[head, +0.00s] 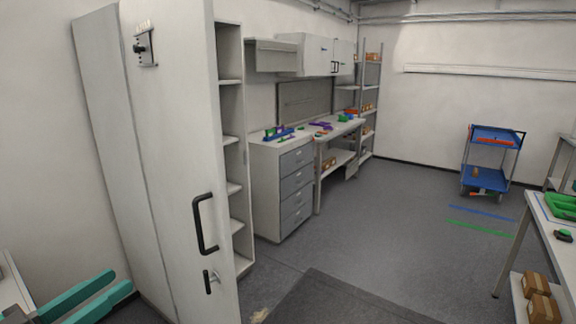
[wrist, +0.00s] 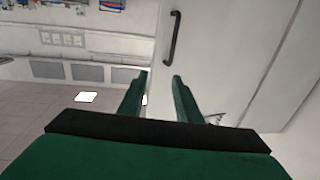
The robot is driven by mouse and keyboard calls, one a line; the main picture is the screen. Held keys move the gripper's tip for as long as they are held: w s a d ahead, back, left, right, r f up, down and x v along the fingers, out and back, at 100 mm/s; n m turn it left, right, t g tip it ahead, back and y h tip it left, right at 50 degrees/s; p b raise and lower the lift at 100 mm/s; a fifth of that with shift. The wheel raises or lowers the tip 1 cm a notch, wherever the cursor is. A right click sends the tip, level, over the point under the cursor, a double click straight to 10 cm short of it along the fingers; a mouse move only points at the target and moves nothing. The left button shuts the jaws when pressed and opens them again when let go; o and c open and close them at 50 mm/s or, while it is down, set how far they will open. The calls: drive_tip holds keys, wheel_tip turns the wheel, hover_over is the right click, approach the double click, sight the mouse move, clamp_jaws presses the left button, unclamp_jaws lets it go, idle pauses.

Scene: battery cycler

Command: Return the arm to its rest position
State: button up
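My gripper (head: 120,281) shows at the lower left of the head view as two teal fingers, in front of and left of the tall white cabinet's door. In the wrist view my gripper (wrist: 160,75) has its two green fingers apart, with nothing between them. The white door (head: 175,150) carries a black handle (head: 204,224). The handle also shows in the wrist view (wrist: 172,38), beyond the fingertips and apart from them. Most of my arm is out of view.
Open shelves (head: 231,140) stand right of the door. A blue cart (head: 488,165) stands at the far right, and a table with a green tray (head: 562,205) at the right edge. The middle floor is clear.

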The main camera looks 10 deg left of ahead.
drive_tip(key=w+d+f+n+y, duration=0.2)
drive_tip(key=w+f+n, duration=0.15)
drive_tip(key=f, duration=0.55)
drive_tip(key=w+d+f+n+y, duration=0.25)
drive_tip(key=w+f, duration=0.25)
drive_tip(key=f, duration=0.4)
drive_tip(key=s+d+f+n+g+y, duration=0.1)
drive_tip(key=d+f+n, duration=0.1)
drive_tip(key=d+f, duration=0.45)
drive_tip(key=d+f+n+g+y, duration=0.1)
drive_tip(key=d+f+n, duration=0.15)
drive_tip(key=f, duration=0.75)
drive_tip(key=s+d+f+m+g+y, duration=0.1)
drive_tip(key=s+d+f+m, duration=0.1)
drive_tip(key=s+d+f, duration=0.9)
drive_tip(key=s+d+r+m+h, duration=0.1)
drive_tip(key=s+d+r+m, duration=0.1)
drive_tip(key=s+d, duration=0.4)
drive_tip(key=s+d+r+m+t+h, duration=0.1)
drive_tip(key=s+d+r+m, duration=0.2)
drive_tip(key=s+d, duration=0.3)
drive_tip(key=v, duration=0.6)
drive_tip(key=shift+d, duration=0.2)
